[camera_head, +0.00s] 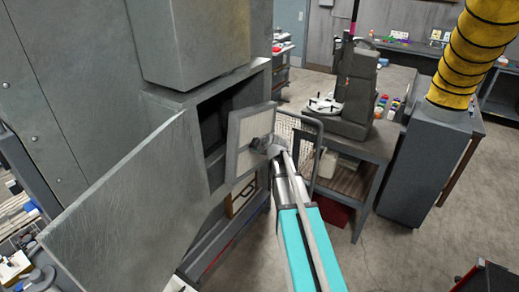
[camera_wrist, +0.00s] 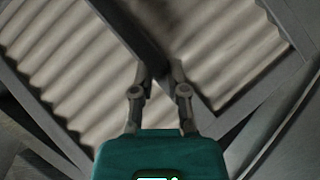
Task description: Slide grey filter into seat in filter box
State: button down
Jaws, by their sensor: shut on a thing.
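The grey filter (camera_head: 235,160) has a grey frame around a pale pleated face. It stands tilted in the head view, just right of the filter box's dark opening (camera_head: 211,140). My gripper (camera_head: 268,146) is shut on the filter at its near face. In the wrist view my gripper's fingers (camera_wrist: 160,85) close on a dark bar across the filter, with pale pleats (camera_wrist: 65,75) on both sides. The filter box (camera_head: 165,105) has its large door (camera_head: 130,200) swung open toward the left. The seat inside is in shadow and cannot be made out.
A wire-mesh panel with a rounded frame (camera_head: 318,150) stands close right of my gripper. A bench (camera_head: 370,148) with a dark machine (camera_head: 355,90) is behind it. A grey cabinet with a yellow hose (camera_head: 470,60) stands at right. Floor at lower right is mostly clear.

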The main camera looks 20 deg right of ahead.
jog(key=w+a+f+b, duration=0.2)
jog(key=w+a+b, duration=0.1)
jog(key=w+a, duration=1.1)
jog(key=shift+w+a+f, duration=0.2)
jog(key=shift+w+a, duration=0.05)
jog(key=shift+w, duration=0.8)
dwell(0.8)
jog(key=shift+a+f, duration=0.1)
dwell(0.6)
jog(key=shift+w+a+r+p, duration=0.1)
jog(key=shift+w+r+p, duration=0.3)
jog(key=shift+w, duration=0.45)
dwell(2.1)
